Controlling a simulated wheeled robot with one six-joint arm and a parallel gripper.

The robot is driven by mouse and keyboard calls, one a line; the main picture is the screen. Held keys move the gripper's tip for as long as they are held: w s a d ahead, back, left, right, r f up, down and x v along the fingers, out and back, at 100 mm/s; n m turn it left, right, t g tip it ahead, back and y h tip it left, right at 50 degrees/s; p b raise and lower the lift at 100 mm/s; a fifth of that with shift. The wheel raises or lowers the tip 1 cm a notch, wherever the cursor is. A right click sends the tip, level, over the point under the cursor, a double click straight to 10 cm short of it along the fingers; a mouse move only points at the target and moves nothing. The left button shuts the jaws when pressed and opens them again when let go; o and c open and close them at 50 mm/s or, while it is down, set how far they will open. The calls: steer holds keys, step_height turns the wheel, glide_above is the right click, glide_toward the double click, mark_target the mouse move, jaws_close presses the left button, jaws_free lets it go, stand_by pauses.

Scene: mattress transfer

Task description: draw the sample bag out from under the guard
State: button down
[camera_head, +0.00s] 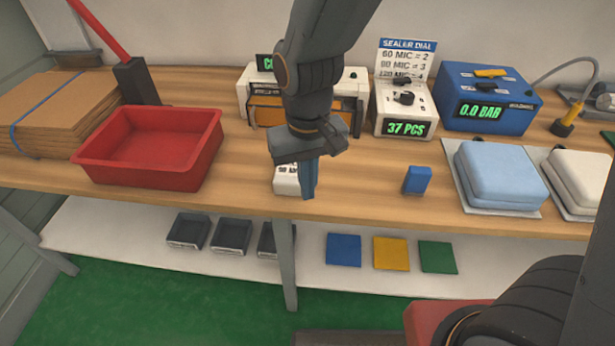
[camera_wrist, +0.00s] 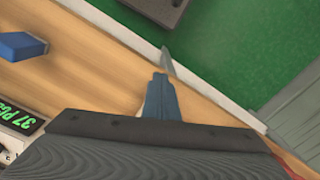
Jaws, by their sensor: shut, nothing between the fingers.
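My gripper (camera_head: 309,178) points down above the front part of the wooden bench, with its blue-grey fingers shut together and empty. The shut fingers also show in the wrist view (camera_wrist: 161,98), over the bench edge. The white machine (camera_head: 243,92) behind my arm has an orange panel (camera_head: 267,112) across its front, which looks like the guard. My arm hides the middle of it. I cannot make out the sample bag in either view. A small white block (camera_head: 286,180) with dark marks stands just left of my fingers, partly hidden by them.
A red tray (camera_head: 150,170) is on the left of the bench. A counter reading 37 PCS (camera_head: 402,110), a blue device (camera_head: 488,97) and a small blue block (camera_head: 417,180) are to the right. Light blue (camera_head: 503,172) and white cushions lie farther right. The bench between tray and gripper is clear.

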mark_target(302, 203)
step_height(302, 203, down, 6)
steer(key=shift+r, duration=0.1)
steer(key=w, duration=0.1)
steer(key=w+a+p, duration=0.1)
steer(key=shift+w+f, duration=0.2)
steer(key=shift+w, duration=0.15)
steer(key=shift+w+a+p, duration=0.15)
steer(key=shift+w+p, duration=0.15)
steer(key=shift+w, duration=0.2)
steer(key=shift+w+a, duration=0.2)
steer(key=shift+w, duration=0.3)
steer(key=shift+w+a, duration=0.2)
steer(key=shift+w, duration=0.25)
